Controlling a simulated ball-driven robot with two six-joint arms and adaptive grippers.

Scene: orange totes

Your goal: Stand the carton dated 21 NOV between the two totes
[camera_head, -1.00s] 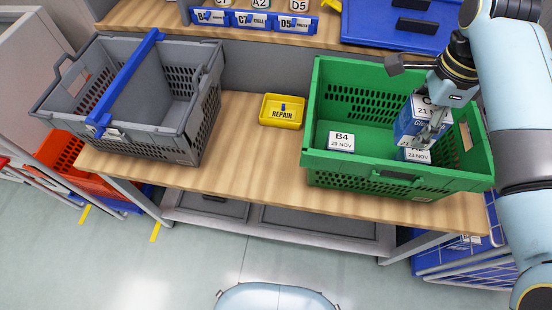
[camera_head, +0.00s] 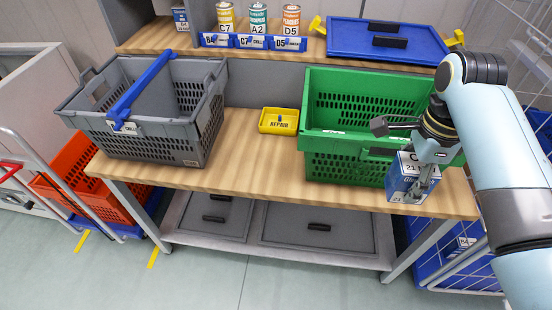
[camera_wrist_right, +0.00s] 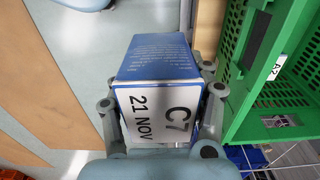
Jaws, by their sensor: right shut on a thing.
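My right gripper (camera_head: 423,177) is shut on the blue carton (camera_head: 400,189), whose white label reads C7, 21 NOV in the right wrist view (camera_wrist_right: 152,112). It holds the carton outside the green tote (camera_head: 340,144), before the right part of its front wall, close to the bench's front edge. The carton looks roughly upright; its height above the bench is hard to tell. The grey tote (camera_head: 190,140) stands at the left of the bench, with a blue bar across its top. My left gripper is not in view.
Bare bench top (camera_head: 250,165) lies between the totes. A yellow REPAIR tray (camera_head: 278,121) sits at the back of that gap. Cans and a blue lid (camera_head: 385,42) are on the shelf behind. A blue crate and wire cage stand at the right.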

